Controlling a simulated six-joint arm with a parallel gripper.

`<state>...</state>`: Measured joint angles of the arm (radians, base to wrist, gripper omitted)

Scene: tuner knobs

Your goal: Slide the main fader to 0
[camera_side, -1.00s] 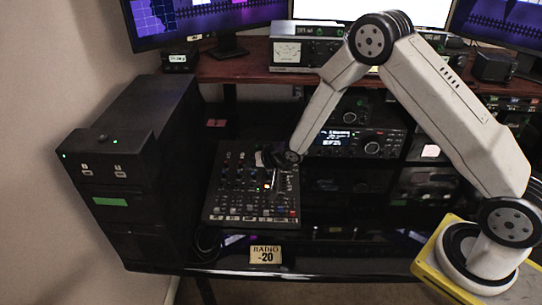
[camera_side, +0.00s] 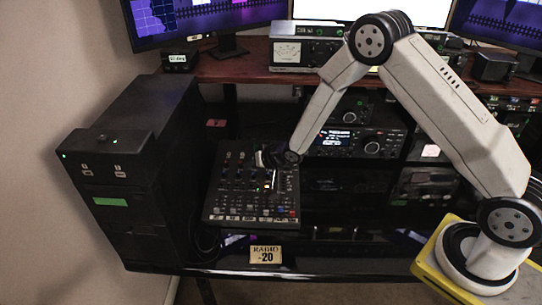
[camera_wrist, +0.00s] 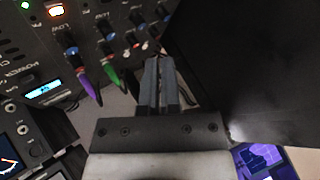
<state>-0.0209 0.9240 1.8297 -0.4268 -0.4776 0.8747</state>
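The black mixer (camera_side: 255,192) lies on the desk in the side view, with rows of small knobs and coloured buttons. My gripper (camera_side: 264,159) is low over its upper middle part. In the wrist view, the two dark fingers of my gripper (camera_wrist: 160,82) point up the picture, close together with a narrow dark gap. I cannot tell whether they are shut on anything. The main fader cannot be made out in either view; its position and any scale marks are not readable.
A black computer tower (camera_side: 137,155) stands left of the mixer. A lit radio (camera_side: 358,142) is behind it to the right. A sign (camera_side: 264,254) reading "RADIO -20" is at the front edge. In the wrist view, purple (camera_wrist: 90,80) and green (camera_wrist: 114,76) cables plug into a panel.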

